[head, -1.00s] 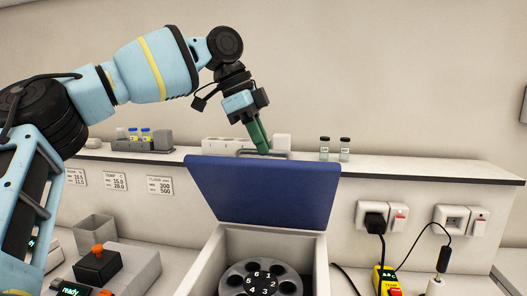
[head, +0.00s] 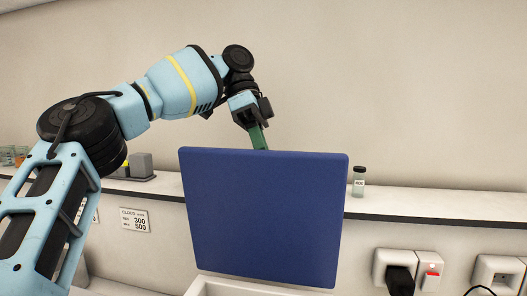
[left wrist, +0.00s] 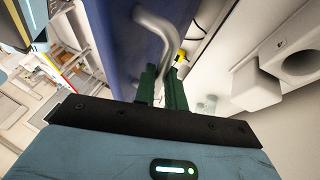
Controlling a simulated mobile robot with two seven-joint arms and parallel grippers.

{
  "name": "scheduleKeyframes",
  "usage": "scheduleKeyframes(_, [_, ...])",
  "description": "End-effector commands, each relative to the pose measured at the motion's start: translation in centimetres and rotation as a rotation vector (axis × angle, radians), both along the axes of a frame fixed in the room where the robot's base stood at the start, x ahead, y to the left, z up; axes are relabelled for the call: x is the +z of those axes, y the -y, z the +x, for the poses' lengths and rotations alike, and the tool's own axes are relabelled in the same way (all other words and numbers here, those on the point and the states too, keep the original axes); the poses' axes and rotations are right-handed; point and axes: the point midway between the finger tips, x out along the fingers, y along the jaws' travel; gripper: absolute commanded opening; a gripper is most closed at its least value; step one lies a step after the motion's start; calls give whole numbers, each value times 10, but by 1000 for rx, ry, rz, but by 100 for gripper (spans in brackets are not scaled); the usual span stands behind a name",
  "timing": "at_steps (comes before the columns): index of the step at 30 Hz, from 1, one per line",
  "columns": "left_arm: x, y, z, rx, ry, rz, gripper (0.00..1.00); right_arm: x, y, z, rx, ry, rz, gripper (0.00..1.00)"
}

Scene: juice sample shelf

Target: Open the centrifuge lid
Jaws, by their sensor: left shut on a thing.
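The blue centrifuge lid (head: 265,215) stands raised, close to upright, above the pale centrifuge body (head: 230,289). Only the top edge of the body shows, at the bottom of the head view; the rotor is out of view. My left gripper (head: 261,146) is behind the lid's top edge, its green fingers partly hidden by the lid. In the left wrist view, my left gripper (left wrist: 162,82) is shut on the grey bent lid handle (left wrist: 157,30), beside the blue lid (left wrist: 105,35). My right gripper is in neither view.
A white shelf (head: 420,204) runs along the wall behind the lid. A small capped vial (head: 359,182) stands on it, just right of the lid. A grey rack (head: 140,170) is on the shelf at left. Wall sockets (head: 400,268) are at lower right.

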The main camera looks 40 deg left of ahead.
Motion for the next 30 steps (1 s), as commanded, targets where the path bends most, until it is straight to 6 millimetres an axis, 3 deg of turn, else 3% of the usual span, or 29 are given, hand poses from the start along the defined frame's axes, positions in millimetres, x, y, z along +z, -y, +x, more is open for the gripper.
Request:
scheduleKeyframes(1, [-14, -3, 3, 6, -33, 10, 0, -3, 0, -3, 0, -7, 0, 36])
scheduleKeyframes(16, [-13, -2, 3, 4, -42, 5, 0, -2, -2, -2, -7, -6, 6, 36])
scheduleKeyframes(17, [-13, -2, 3, 3, -42, 4, 16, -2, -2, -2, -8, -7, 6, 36])
scheduleKeyframes(21, [-11, -2, 2, 3, -36, 2, 34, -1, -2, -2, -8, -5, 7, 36])
scheduleKeyframes(30, [-5, -1, 1, 2, -27, -3, 34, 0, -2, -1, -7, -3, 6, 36])
